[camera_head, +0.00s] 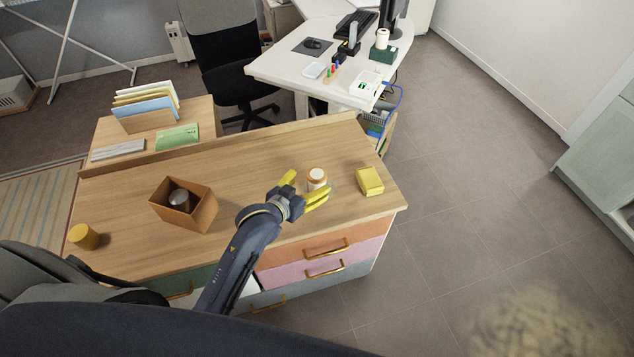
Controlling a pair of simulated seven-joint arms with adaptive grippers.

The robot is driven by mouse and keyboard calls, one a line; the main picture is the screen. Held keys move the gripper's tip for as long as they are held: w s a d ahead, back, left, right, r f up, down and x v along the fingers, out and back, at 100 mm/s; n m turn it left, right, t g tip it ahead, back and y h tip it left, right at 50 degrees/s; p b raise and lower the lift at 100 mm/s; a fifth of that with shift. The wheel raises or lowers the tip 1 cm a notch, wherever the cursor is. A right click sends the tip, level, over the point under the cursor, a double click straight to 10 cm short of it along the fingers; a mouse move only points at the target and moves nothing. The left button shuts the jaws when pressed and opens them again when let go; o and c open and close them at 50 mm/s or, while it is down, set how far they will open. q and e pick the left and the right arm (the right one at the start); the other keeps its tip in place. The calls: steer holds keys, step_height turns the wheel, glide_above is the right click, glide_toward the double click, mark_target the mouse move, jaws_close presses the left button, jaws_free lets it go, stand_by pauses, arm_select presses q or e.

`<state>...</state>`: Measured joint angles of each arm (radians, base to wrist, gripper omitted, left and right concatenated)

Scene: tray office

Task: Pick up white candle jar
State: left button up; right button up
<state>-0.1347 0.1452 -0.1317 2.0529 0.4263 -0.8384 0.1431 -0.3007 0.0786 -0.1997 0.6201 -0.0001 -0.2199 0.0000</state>
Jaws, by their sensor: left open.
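The white candle jar (316,179) stands upright on the wooden desk top (240,160), near its right part. It is a small white jar with a tan band near the top. My left gripper (303,186) has yellow fingers, spread open. One finger is to the left of the jar and the other is in front of it, so the jar is at or between the fingertips. I cannot tell whether they touch it. My right gripper is not in view.
A yellow block (369,181) lies right of the jar, near the desk's right edge. An open brown box (205,210) holding a dark round object stands left. A yellow cylinder (84,236) is at the far left. The desk behind the jar is clear.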

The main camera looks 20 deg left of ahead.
mark_target(317, 178)
arm_select(q)
steer(key=shift+x, duration=2.65)
steer(key=shift+d, duration=0.1)
steer(key=shift+c, duration=0.4)
steer(key=shift+r, duration=0.1)
steer(key=c, duration=1.5)
